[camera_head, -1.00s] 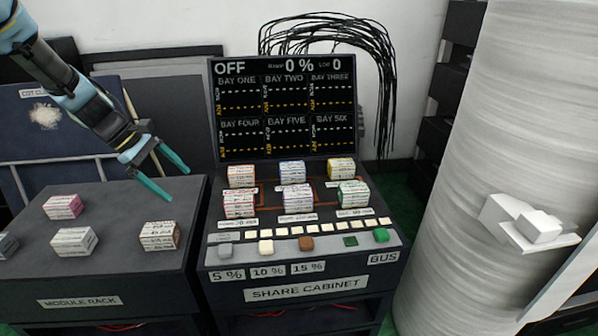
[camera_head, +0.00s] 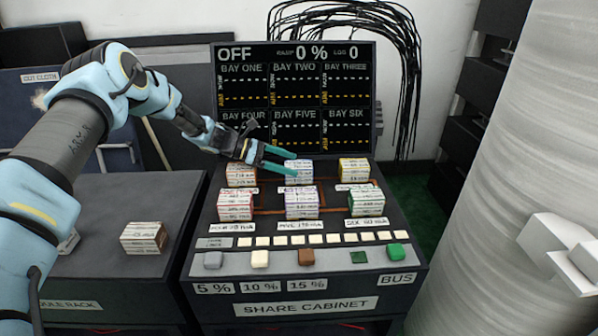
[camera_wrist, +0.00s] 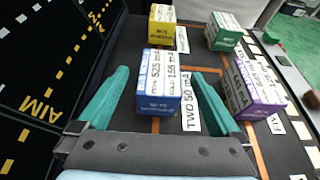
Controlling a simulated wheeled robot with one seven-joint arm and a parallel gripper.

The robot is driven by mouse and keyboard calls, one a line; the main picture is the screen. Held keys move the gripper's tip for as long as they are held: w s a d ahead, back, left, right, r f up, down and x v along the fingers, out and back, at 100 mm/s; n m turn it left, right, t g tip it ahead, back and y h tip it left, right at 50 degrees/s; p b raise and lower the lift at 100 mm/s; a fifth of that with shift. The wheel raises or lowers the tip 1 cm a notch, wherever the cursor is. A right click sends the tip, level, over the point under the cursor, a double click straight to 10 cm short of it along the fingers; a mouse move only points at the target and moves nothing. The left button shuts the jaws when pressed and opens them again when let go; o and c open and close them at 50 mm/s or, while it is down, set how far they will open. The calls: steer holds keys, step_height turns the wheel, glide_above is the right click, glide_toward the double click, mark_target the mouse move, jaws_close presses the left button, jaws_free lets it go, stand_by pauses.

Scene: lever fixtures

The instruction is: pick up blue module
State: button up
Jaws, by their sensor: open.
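The blue module (camera_wrist: 158,95) is a small box with white labels and blue faces. It sits in the back row of the share cabinet (camera_head: 305,306); in the head view the module (camera_head: 298,170) is at the middle of that row. My gripper (camera_head: 294,163) is open and reaches in from the left. In the wrist view its two teal fingers (camera_wrist: 160,95) lie on either side of the blue module, with visible gaps between fingers and box. The right finger lies between the blue module and the purple module (camera_wrist: 250,90).
Yellow (camera_head: 354,170) and green (camera_head: 366,203) modules stand to the right, and red (camera_head: 236,204) and orange (camera_head: 241,173) ones to the left. The upright display panel (camera_head: 295,95) is close behind. Buttons (camera_head: 306,258) line the cabinet's front. A module rack (camera_head: 80,265) stands at left.

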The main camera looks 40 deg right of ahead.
mark_target(305, 168)
steer(key=x, duration=0.5)
steer(key=shift+s+d+f, duration=0.15)
steer(key=shift+s+d, duration=0.05)
steer(key=shift+c, duration=0.4)
steer(key=c, duration=1.4)
